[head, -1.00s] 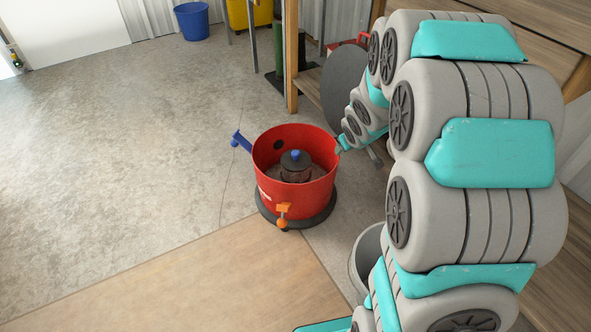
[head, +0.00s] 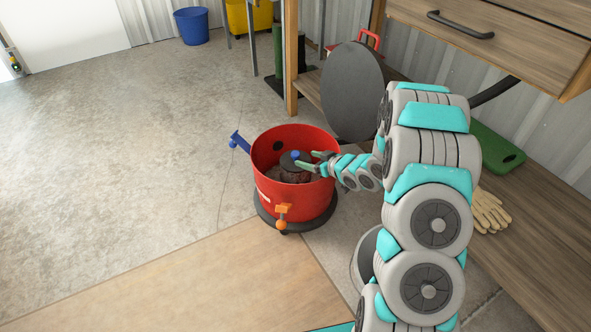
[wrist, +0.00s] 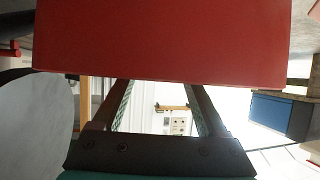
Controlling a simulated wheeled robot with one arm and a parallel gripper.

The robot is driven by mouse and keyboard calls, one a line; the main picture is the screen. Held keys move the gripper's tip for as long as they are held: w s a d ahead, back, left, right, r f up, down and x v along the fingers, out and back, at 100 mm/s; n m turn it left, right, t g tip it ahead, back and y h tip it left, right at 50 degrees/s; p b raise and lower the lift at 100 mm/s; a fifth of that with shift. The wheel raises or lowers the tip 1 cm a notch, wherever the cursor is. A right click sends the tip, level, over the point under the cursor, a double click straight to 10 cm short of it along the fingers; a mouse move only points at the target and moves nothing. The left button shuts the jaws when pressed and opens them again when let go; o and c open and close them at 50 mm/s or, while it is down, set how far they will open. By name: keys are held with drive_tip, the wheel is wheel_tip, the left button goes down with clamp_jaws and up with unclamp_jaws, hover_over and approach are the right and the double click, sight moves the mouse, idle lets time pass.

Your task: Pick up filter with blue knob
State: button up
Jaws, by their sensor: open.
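The filter (head: 288,176) is a dark reddish-brown cylinder with a black top and a small blue knob (head: 295,155). It stands inside the open red tub (head: 290,205). My gripper (head: 308,160) is open and reaches in over the tub's right rim, its fingers close to the right of the knob. I cannot tell whether a finger touches the knob. In the wrist view, the red tub wall fills the top and hides the fingertips of my gripper (wrist: 158,102); the filter is not visible there.
A round grey lid (head: 348,92) stands behind my arm. A wooden bench (head: 540,210) with gloves (head: 490,212) is at right. The floor at left is clear.

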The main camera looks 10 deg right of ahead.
sight(297, 155)
drive_tip(key=x, duration=0.5)
drive_tip(key=b+x, duration=0.1)
drive_tip(key=x, duration=0.1)
drive_tip(key=shift+w+a+r, duration=0.2)
drive_tip(key=shift+w+a, duration=0.05)
drive_tip(key=shift+c, duration=0.2)
clamp_jaws()
idle(1.0)
